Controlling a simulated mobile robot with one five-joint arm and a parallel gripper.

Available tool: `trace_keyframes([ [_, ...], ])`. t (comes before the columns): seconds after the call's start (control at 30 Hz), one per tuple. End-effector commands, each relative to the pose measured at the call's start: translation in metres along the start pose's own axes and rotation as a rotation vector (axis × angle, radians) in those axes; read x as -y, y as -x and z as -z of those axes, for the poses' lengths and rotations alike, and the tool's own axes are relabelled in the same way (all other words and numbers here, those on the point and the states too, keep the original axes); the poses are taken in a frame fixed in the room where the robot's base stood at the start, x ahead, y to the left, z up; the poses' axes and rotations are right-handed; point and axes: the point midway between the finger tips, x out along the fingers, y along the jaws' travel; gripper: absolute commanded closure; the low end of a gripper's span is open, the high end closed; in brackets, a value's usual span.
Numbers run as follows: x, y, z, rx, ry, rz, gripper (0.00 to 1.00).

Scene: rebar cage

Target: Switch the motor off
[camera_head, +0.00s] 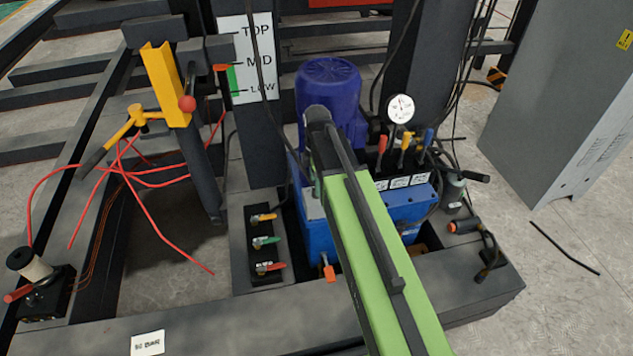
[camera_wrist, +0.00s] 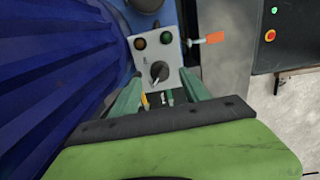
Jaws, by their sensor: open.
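The motor (camera_head: 328,85) is a ribbed dark blue cylinder standing on a blue power unit. Its ribbed side fills the left of the wrist view (camera_wrist: 50,70). In the head view my arm hides the plate and most of the gripper.
An orange-handled valve (camera_wrist: 214,37) sits right of the plate. A dark box (camera_wrist: 293,40) with a green and a red button is farther right. A pressure gauge (camera_head: 400,108) and coloured levers (camera_head: 404,142) stand right of the motor. Three small valves (camera_head: 264,241) lie left of the arm.

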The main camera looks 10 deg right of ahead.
Motion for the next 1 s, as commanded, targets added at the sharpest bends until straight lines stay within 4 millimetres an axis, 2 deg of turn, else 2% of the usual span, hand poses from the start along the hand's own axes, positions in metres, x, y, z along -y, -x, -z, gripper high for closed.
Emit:
trace_keyframes([
  [0.03, 0.000, 0.023, 0.000, 0.000, 0.000, 0.000, 0.46],
  [0.5, 0.000, 0.129, 0.000, 0.000, 0.000, 0.000, 0.46],
  [0.67, 0.000, 0.144, 0.000, 0.000, 0.000, 0.001, 0.46],
  [1.0, 0.000, 0.142, 0.000, 0.000, 0.000, 0.001, 0.46],
])
